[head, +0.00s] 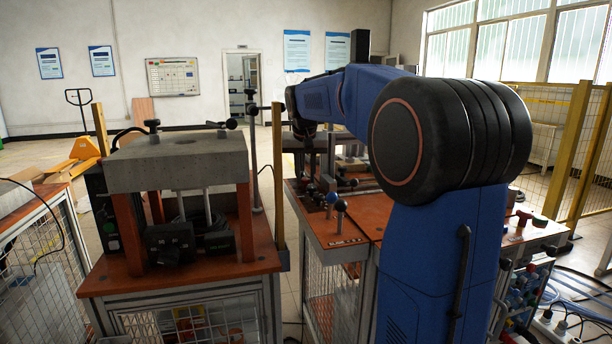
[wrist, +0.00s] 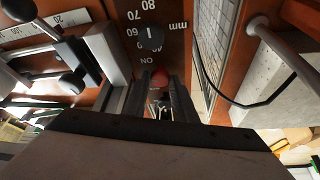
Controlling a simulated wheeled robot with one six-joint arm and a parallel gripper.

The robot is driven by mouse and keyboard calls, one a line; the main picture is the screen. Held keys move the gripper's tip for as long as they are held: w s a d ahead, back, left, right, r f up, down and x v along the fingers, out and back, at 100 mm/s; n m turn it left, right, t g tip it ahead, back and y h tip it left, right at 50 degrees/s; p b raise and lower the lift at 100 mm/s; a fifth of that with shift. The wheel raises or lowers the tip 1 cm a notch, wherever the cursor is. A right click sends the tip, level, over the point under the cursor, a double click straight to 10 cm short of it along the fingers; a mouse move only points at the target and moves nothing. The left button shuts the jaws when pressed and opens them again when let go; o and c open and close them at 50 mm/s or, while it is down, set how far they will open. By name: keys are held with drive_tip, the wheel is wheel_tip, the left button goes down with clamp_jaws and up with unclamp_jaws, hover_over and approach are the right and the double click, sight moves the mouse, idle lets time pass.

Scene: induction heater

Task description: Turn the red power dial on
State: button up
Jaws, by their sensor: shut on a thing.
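In the wrist view the red power dial (wrist: 160,78) sits on an orange-brown panel, between the tips of my gripper (wrist: 155,88). My gripper's two dark fingers are shut on it. White lettering reading "ON" shows upside down just beyond the dial. A black knob (wrist: 151,38) with a white mark lies farther along the panel. In the head view my gripper (head: 305,135) points down over the far part of the orange bench; the red dial cannot be made out there. How far the dial is turned cannot be told.
In the head view, ball-topped levers (head: 340,207) stand on the bench. A separate table with a grey slab (head: 180,160) is left.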

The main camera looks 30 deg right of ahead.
drive_tip(key=shift+m, duration=0.5)
drive_tip(key=o, duration=1)
drive_tip(key=shift+o, duration=0.2)
